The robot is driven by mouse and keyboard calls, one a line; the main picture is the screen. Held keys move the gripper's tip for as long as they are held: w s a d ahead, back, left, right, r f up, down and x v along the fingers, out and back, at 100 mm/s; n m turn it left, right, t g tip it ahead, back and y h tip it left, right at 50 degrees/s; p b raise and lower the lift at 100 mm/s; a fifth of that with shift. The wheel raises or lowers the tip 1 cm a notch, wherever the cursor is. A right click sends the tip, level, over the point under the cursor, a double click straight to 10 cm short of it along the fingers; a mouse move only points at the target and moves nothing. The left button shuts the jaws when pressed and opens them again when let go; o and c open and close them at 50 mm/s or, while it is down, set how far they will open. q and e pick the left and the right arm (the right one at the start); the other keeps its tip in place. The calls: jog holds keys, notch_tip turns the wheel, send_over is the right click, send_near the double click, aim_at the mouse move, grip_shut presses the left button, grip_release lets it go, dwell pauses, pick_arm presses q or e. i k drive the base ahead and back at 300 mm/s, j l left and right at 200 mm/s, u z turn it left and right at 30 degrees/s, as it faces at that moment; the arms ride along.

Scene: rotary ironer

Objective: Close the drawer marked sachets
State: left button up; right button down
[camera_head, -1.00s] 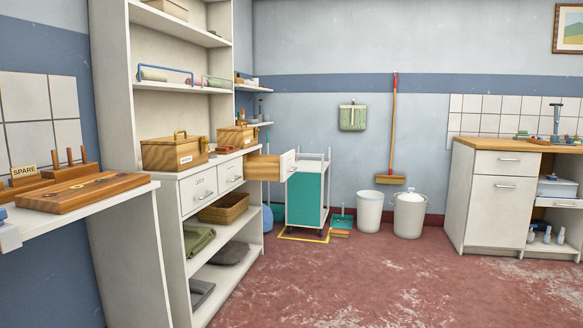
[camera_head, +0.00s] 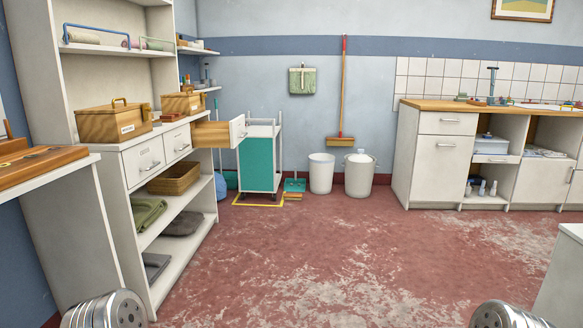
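One drawer (camera_head: 237,131) of the white shelf unit stands pulled out, with wooden sides and a white front with a handle. It is at the far end of the row; any marking on its front is too small to read from here. Two other drawers (camera_head: 147,161) in the same row are shut. Metal parts of my own arms show at the bottom left and bottom right edges. Neither gripper's fingers are in view.
A teal-sided trolley (camera_head: 259,163) stands just behind the open drawer. Two white bins (camera_head: 321,173) and a broom (camera_head: 342,95) are by the back wall. A counter (camera_head: 442,158) is at right. The red floor (camera_head: 330,250) in the middle is clear.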

aim_at(228, 134)
jog(key=i, duration=1.85)
jog(key=i+u, duration=0.1)
jog(key=i, duration=0.4)
jog(key=i+u, duration=0.15)
jog(key=i, duration=0.4)
jog(key=i+l+u, duration=0.1)
jog(key=i, duration=0.4)
jog(key=i+l+u, duration=0.15)
jog(key=i, duration=0.35)
jog(key=i+l+u, duration=0.1)
jog(key=i, duration=0.45)
jog(key=l, duration=0.1)
